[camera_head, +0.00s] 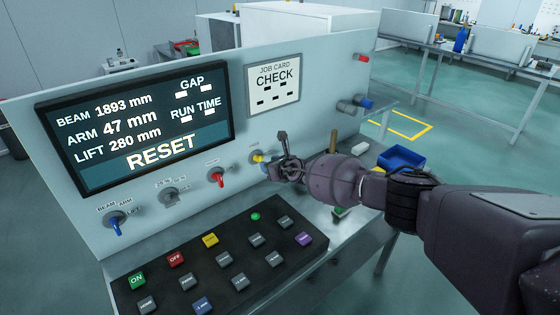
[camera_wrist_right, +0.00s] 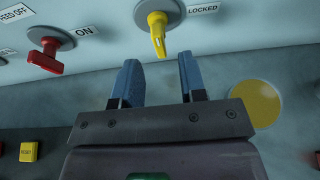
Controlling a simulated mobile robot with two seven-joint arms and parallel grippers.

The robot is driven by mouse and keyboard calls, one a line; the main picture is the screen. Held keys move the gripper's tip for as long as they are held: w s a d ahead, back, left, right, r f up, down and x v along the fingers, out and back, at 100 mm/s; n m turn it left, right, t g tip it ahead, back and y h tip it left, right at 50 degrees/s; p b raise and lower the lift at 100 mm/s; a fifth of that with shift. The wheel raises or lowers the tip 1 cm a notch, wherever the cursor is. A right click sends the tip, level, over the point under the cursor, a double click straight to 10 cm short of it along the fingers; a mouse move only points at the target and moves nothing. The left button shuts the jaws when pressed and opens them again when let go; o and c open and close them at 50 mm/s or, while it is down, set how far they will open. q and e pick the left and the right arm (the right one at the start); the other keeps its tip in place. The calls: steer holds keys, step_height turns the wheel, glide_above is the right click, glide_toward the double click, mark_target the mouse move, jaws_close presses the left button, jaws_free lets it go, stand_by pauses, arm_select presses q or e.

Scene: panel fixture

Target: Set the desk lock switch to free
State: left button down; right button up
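The yellow switch (camera_wrist_right: 158,34) is on the panel, with a label reading LOCKED to its right in the right wrist view. Its handle points down toward my gripper. In the head view it is a small yellow knob (camera_head: 258,157), partly hidden by my right gripper. My right gripper (camera_wrist_right: 160,62) is open, with its two blue fingers apart and nothing between them. The handle's tip is just beyond the fingertips, roughly centred between them; I cannot tell whether they touch. The right gripper also shows in the head view (camera_head: 277,163). My left gripper is in neither view.
A red switch (camera_wrist_right: 46,55) is left of the yellow one, and a yellow disc (camera_wrist_right: 254,103) is to the right of my fingers. The button console (camera_head: 215,262) is below the panel. A screen (camera_head: 140,122) reads RESET. A blue bin (camera_head: 401,158) stands behind my right arm.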

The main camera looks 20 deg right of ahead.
steer(key=p+v, duration=0.3)
steer(key=v, duration=0.2)
stand_by(0.6)
stand_by(0.4)
